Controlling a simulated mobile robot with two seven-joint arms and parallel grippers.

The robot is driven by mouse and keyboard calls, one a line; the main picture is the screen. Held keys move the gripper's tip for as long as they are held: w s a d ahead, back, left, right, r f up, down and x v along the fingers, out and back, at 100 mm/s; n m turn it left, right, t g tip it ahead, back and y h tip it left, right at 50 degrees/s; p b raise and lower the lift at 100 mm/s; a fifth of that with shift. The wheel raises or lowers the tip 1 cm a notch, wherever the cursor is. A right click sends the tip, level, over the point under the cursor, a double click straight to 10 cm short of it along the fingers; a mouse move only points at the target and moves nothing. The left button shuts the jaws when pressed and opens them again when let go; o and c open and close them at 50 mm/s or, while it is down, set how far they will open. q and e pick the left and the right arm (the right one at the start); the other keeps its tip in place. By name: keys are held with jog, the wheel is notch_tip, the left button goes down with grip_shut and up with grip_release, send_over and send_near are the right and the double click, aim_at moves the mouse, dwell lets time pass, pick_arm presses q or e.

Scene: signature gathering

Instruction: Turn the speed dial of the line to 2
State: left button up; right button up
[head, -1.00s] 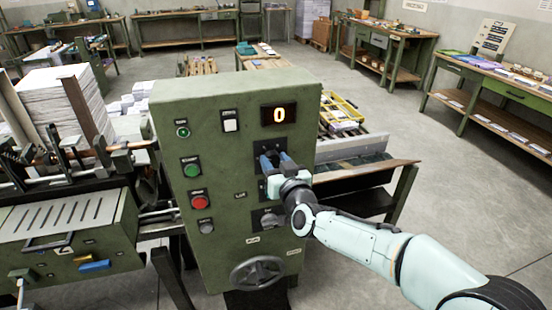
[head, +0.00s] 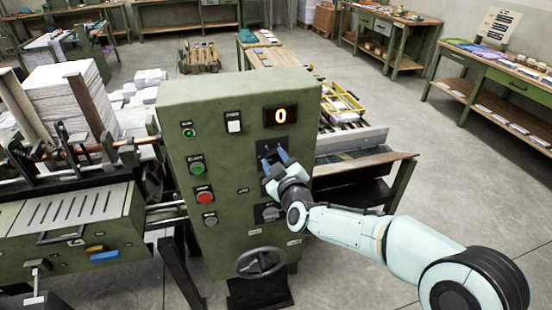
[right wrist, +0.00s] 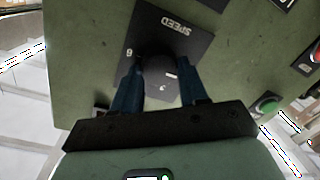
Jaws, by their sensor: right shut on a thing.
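The black speed plate (head: 285,146) is below the display. In the right wrist view, the word SPEED shows upside down on this plate (right wrist: 185,42), with the round dark dial (right wrist: 160,66) in its middle. My right gripper (head: 275,158) is at the plate. In the right wrist view, its blue fingers (right wrist: 160,82) stand on both sides of the dial, shut on it. My left gripper is not in view.
Below the plate is another dark knob (head: 270,212), close under my right arm, and a handwheel (head: 261,262). Green (head: 196,166) and red (head: 204,197) buttons sit on the panel's left. A conveyor with a yellow tray (head: 342,102) is behind at right. The floor at right is clear.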

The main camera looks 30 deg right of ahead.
dwell(0.4)
jog(key=o, duration=1.1)
jog(key=shift+c, duration=0.2)
jog(key=shift+s, duration=0.15)
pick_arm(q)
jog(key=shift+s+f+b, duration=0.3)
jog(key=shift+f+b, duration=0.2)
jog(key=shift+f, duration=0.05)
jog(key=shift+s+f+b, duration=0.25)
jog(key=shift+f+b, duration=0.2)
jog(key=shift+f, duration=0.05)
pick_arm(e)
jog(key=v, duration=1.3)
jog(key=shift+a+f, duration=0.1)
jog(key=shift+a, duration=0.05)
